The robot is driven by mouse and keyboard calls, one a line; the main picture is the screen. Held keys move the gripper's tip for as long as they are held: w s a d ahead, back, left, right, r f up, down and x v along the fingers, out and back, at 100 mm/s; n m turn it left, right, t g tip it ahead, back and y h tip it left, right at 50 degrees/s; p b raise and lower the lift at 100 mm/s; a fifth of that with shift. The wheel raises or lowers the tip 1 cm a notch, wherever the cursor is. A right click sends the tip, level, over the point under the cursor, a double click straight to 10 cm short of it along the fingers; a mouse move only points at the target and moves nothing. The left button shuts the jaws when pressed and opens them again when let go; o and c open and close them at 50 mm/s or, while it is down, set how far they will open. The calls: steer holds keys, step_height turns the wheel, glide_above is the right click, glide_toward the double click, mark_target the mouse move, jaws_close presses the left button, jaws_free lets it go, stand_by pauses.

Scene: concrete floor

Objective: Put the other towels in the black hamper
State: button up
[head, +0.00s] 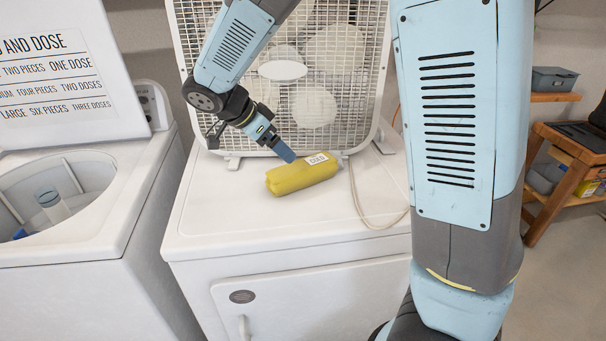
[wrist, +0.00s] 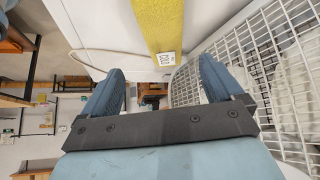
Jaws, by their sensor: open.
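A yellow rolled towel (head: 302,174) with a small white printed label, seemingly reading "COLD", lies on top of the white machine (head: 225,215) in the middle. My gripper (head: 283,150) is just behind and above the towel's upper edge in the head view, with a blue finger close to it. In the wrist view my gripper (wrist: 160,85) has its two blue fingers wide apart with nothing between them. The towel (wrist: 160,22) shows there beyond the fingertips, label end nearest. Whether a finger touches it I cannot tell. No black hamper is in view.
A white box fan (head: 335,75) stands close behind the towel; its grille (wrist: 285,90) is right beside my gripper. A pale cord (head: 358,195) lies right of the towel. An open washer (head: 90,240) stands left, with a printed sign (head: 55,75) above. A wooden bench (head: 570,165) stands right.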

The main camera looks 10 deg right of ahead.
mark_target(296, 166)
steer(key=shift+w+a+f, duration=0.15)
steer(key=shift+a+f, duration=0.1)
steer(key=shift+a, duration=0.15)
steer(key=shift+f, duration=0.2)
steer(key=x, duration=1.3)
steer(key=shift+w+d, duration=0.15)
steer(key=shift+d, duration=0.2)
steer(key=c, duration=1.3)
steer(key=shift+o, duration=0.2)
steer(key=shift+r, duration=0.15)
